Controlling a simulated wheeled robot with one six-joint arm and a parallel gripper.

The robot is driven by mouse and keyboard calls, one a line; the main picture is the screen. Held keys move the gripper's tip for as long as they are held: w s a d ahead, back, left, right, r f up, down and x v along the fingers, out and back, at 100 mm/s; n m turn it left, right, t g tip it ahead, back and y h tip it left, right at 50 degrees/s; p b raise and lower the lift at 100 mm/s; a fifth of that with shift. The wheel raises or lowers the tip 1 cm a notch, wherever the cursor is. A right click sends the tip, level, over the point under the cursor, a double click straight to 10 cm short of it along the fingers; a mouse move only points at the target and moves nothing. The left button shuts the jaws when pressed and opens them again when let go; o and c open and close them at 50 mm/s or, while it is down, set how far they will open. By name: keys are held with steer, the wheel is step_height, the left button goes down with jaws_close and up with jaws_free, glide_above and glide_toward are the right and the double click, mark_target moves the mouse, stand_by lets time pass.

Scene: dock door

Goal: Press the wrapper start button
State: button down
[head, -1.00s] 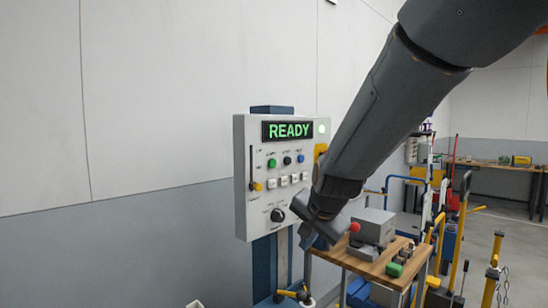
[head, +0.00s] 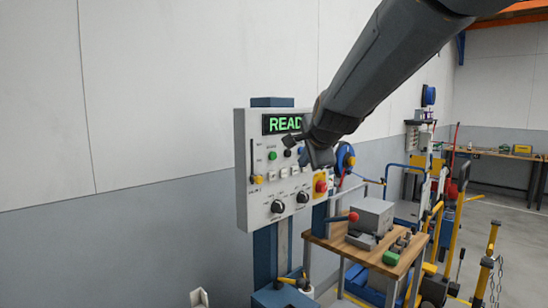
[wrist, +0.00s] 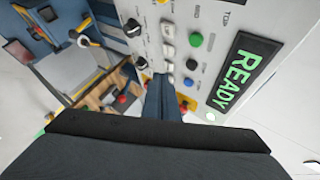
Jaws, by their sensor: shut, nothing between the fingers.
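The white control panel (head: 247,215) is mounted on a blue post, its display (head: 282,124) lit green with READY, partly covered by my arm. A round green button (head: 272,156) is on its upper left, with a black button (head: 287,153) to its right. In the wrist view the green button (wrist: 196,40), black button (wrist: 192,66) and blue button (wrist: 189,82) form a row beside white square buttons (wrist: 168,51). The labels are too small to read. My gripper (head: 303,154) is shut and empty in front of the panel's right half; its fingers (wrist: 160,84) point toward the panel. Contact cannot be told.
A red knob on a yellow plate (head: 321,186) is at the panel's right edge. A wooden bench (head: 345,253) with a grey box (head: 372,215) stands to the right.

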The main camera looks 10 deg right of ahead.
mark_target(273, 156)
steer(key=w+a+b, duration=0.4)
steer(key=w+b, duration=0.1)
steer(key=w, duration=0.2)
steer(key=shift+a, duration=0.35)
steer(key=shift+w+a, duration=0.1)
steer(key=shift+w, duration=0.1)
stand_by(1.9)
steer(key=shift+w+a+b, duration=0.15)
steer(key=shift+w+b, duration=0.05)
steer(key=shift+b, duration=0.45)
steer(key=shift+w+a+b, duration=0.3)
steer(key=shift+w+b, duration=0.1)
stand_by(0.6)
steer(key=shift+s+d, duration=0.5)
steer(key=shift+s, duration=0.25)
